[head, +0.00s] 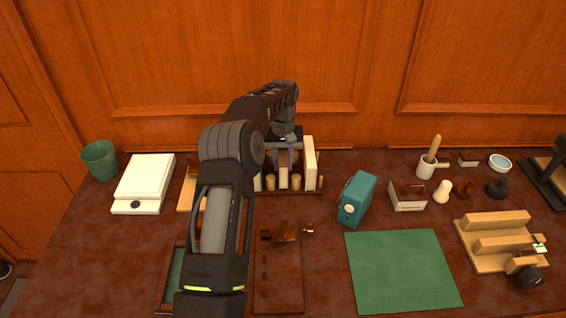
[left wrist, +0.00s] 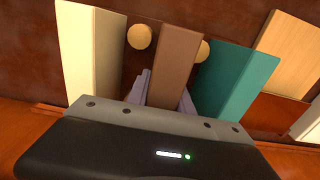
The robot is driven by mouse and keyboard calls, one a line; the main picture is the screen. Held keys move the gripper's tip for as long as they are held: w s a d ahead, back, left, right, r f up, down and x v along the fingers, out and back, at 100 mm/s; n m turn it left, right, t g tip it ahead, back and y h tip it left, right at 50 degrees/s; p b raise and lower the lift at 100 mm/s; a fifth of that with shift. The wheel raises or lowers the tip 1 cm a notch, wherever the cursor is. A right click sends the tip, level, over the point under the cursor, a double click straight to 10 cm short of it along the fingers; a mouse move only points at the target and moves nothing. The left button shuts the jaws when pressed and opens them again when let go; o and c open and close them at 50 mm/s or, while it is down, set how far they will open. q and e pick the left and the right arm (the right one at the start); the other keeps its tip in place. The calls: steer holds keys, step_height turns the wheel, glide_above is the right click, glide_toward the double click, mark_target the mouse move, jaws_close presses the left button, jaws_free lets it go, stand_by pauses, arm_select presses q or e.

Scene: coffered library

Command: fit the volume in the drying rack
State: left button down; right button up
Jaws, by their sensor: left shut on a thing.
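The drying rack (head: 313,190) stands at the back of the table, a dark base with round wooden pegs. My left gripper (head: 286,160) points down over it, its fingers shut on a brown volume (left wrist: 175,60). The volume is upright between a cream book (head: 309,160) and a teal book (left wrist: 237,75), with a gap on each side. Pegs (left wrist: 141,37) show on both sides of it. Its lower edge reaches down among the pegs; I cannot tell whether it touches the base. My left arm hides the rack's left part in the head view. My right gripper is not in view.
A teal box (head: 356,199) stands right of the rack, near a green mat (head: 402,270). A white device (head: 145,182) and green cup (head: 100,160) stand at left. A dark board (head: 278,285) lies in front. A wooden stand (head: 500,240) is at right. The wall is close behind.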

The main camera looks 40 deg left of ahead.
mark_target(283, 150)
arm_select(q)
steer(key=shift+f+b, duration=0.3)
steer(key=shift+f, duration=0.25)
steer(key=c, duration=1)
jaws_free()
steer(key=shift+c, duration=0.2)
steer(key=shift+r, duration=0.1)
steer(key=shift+r+p, duration=2.1)
steer(key=shift+r, duration=0.85)
steer(key=shift+f, duration=0.1)
